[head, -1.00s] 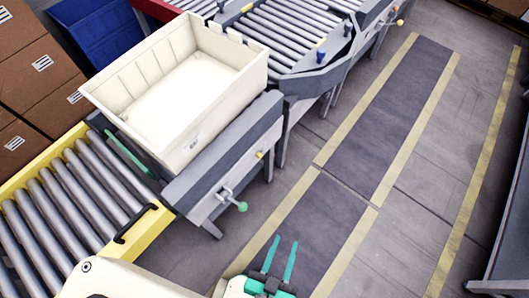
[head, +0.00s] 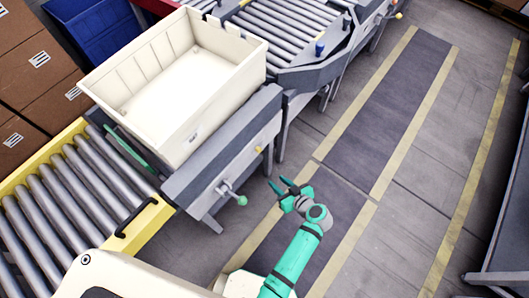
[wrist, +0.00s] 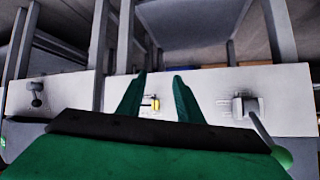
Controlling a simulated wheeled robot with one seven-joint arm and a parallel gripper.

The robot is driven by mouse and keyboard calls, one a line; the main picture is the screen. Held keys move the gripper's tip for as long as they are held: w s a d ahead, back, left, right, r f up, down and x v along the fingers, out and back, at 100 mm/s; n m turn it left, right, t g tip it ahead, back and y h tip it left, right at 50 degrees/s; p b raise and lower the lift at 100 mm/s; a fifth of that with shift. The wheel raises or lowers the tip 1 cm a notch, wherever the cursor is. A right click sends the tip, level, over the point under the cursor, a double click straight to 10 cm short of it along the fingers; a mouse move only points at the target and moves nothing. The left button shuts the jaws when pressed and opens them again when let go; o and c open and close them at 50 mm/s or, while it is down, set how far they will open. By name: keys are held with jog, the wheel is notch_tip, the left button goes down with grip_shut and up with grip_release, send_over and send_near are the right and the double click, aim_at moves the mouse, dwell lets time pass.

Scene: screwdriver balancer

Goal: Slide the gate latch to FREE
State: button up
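My gripper (head: 279,184) is open and empty, held over the floor just right of the grey side panel (head: 225,165) and apart from it. In the wrist view its two green fingers (wrist: 159,80) point at the panel. A small yellow tab (wrist: 153,103) in a pale fitting shows between and beyond the fingers; it also shows in the head view (head: 259,150). A lever with a green ball knob (wrist: 282,157) is on a bracket to the right, and it shows in the head view (head: 241,200). I cannot tell which fitting is the gate latch; no FREE marking is readable.
A cream tote (head: 185,90) sits above the panel. A yellow-framed roller conveyor (head: 70,190) is at left, another conveyor (head: 290,40) behind. In the wrist view, a dark knob (wrist: 36,92) is on the panel's left. The floor lane at right is clear.

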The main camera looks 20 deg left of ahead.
aim_at(258, 149)
jog(key=w+r+n+g+y, duration=0.2)
jog(key=w+r+n+y, duration=0.25)
jog(key=w+r, duration=0.2)
jog(key=x, duration=1)
jog(key=shift+a+h, duration=0.35)
jog(key=shift+r, duration=0.1)
grip_shut()
